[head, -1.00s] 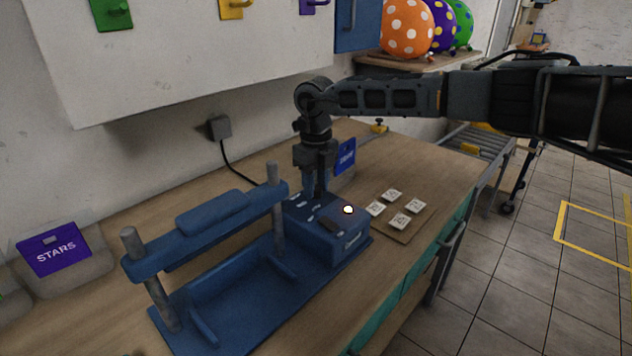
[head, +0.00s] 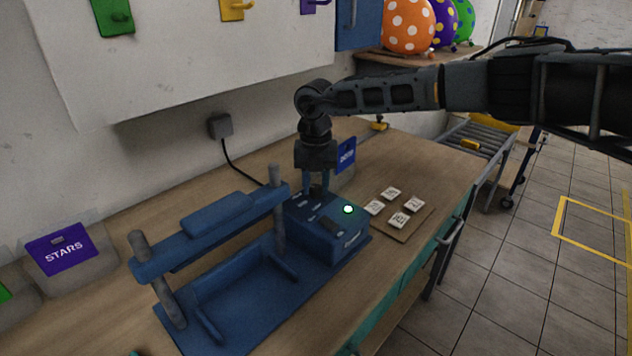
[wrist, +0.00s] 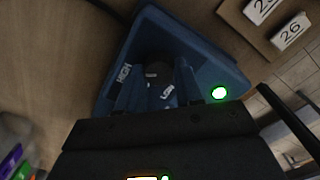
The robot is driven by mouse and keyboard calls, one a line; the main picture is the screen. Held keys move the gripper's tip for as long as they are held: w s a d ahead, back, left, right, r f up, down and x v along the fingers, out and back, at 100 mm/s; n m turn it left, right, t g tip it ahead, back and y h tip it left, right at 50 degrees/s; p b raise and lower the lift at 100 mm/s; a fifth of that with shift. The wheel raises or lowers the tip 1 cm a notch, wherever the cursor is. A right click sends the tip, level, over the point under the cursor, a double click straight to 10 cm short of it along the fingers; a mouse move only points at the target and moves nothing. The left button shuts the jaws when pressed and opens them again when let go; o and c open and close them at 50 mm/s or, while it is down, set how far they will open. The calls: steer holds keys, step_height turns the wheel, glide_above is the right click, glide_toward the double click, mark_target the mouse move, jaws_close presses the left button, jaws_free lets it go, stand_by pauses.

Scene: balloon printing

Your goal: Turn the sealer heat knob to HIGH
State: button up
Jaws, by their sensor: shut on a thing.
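The blue sealer (head: 225,290) stands on the workbench, with its control box (head: 345,240) at its right end. My gripper (head: 316,190) points straight down over the back of this box. In the wrist view its two fingers (wrist: 160,95) close around a dark round heat knob (wrist: 157,68) on the box top. White labels sit by the knob: HIGH (wrist: 124,73) at the left and LOW (wrist: 167,91) nearer the fingers. The knob's exact pointing is hard to tell. A lamp (head: 348,209) on the box glows green, also seen in the wrist view (wrist: 219,93).
Small numbered tiles (head: 398,220) lie on a board right of the sealer. A purple STARS bin (head: 62,250) is at the left and a blue-labelled bin (head: 346,155) behind the box. A cord runs to a wall socket (head: 220,126). The bench front is clear.

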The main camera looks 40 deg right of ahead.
mark_target(317, 187)
stand_by(0.3)
steer(key=o, duration=1)
steer(key=shift+o, duration=0.2)
step_height(317, 187, up, 8)
steer(key=shift+f+b, duration=0.1)
steer(key=shift+b, duration=0.7)
steer(key=shift+s, duration=0.1)
